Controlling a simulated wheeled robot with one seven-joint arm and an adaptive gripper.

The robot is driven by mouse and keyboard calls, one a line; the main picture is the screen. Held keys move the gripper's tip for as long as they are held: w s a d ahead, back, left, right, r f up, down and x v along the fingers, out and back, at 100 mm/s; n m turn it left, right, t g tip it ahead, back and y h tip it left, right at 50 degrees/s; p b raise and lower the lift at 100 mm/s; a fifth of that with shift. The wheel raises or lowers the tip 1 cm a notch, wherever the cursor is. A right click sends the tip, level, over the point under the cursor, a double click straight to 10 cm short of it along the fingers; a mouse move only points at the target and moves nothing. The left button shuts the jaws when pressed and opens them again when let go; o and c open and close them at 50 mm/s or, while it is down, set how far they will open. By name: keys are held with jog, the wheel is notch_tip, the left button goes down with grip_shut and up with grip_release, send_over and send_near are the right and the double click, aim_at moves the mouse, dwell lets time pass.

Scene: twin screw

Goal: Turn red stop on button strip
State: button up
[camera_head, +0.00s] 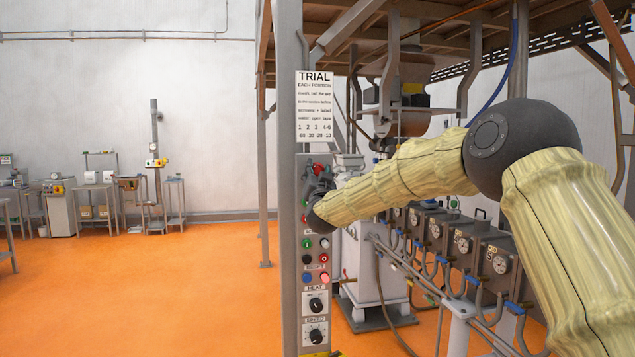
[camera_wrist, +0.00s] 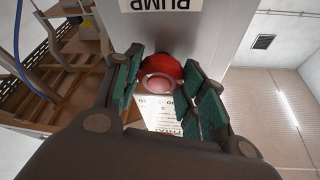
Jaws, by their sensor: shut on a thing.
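The button strip (camera_head: 314,258) is a tall grey panel on a post, left of my arm in the head view. It carries coloured buttons and two black dials. The red stop (camera_wrist: 160,74) is a round red knob with a paler centre, seen close up in the wrist view between the two green-padded fingers. My gripper (camera_wrist: 158,84) is shut on it, one finger on each side. In the head view my gripper (camera_head: 318,187) is at the strip's upper part, and my wrist hides some of the buttons there.
A "PUMP" label (camera_wrist: 160,4) shows upside down beside the knob. A "TRIAL" sign (camera_head: 315,105) hangs above the strip. Gauge boxes (camera_head: 463,243) and pipes stand to the right, under my arm. The orange floor (camera_head: 150,285) on the left is clear.

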jog(key=shift+m+h+b, duration=0.35)
jog(key=shift+m+h, duration=0.25)
jog(key=shift+m, duration=0.3)
jog(key=shift+r+m, duration=0.15)
jog(key=shift+m, duration=0.15)
jog(key=o, duration=1)
jog(key=shift+o, duration=0.2)
jog(key=shift+s+f, duration=0.25)
jog(key=v, duration=1.1)
jog(key=shift+s, duration=0.2)
